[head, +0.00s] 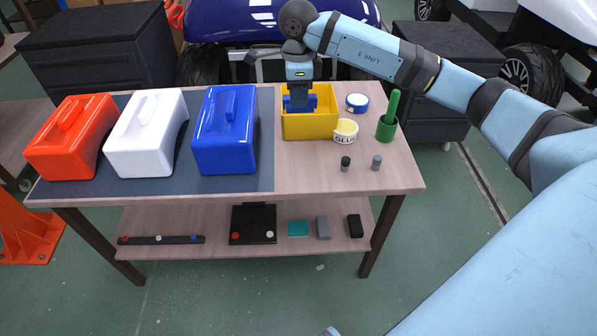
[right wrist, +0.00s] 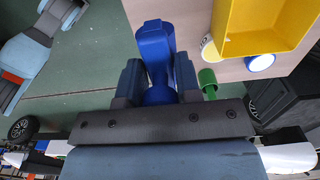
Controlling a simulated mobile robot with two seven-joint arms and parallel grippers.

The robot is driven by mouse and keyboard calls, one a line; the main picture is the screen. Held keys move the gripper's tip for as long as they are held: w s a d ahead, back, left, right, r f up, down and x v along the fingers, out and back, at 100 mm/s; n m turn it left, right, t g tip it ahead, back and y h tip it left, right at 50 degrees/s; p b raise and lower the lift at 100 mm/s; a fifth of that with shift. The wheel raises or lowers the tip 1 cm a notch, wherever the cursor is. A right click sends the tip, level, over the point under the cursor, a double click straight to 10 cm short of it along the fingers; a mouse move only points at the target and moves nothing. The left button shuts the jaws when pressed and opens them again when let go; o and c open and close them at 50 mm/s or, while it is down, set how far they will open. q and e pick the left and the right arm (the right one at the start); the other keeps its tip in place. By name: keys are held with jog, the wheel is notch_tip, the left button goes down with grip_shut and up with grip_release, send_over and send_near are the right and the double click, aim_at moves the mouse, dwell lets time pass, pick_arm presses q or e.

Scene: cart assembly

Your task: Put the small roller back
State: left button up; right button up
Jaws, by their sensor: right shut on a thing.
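My right gripper (head: 300,98) hangs downward and overlaps the inside of the yellow bin (head: 310,126) in the head view. It is shut on a bright blue part (right wrist: 154,48), which sticks out between the fingers with a rounded end in the right wrist view. I cannot tell from its visible shape whether this is the small roller. The part appears held in the air; its height over the bin is unclear. The bin also shows at the upper right of the right wrist view (right wrist: 229,28). A light blue arm of mine shows small at that view's upper left; its jaws are unclear.
Red (head: 72,140), white (head: 146,138) and blue (head: 226,135) cases stand on a dark mat. Right of the bin are a glue pot (head: 345,132), blue tape (head: 357,103) and a green cup (head: 387,130). Two small cylinders stand near the front. The lower shelf (head: 215,250) holds several parts.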

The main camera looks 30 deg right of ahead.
notch_tip(320, 180, down, 20)
jog(key=shift+r+b, duration=0.15)
jog(key=shift+b, duration=0.85)
jog(key=o, duration=1)
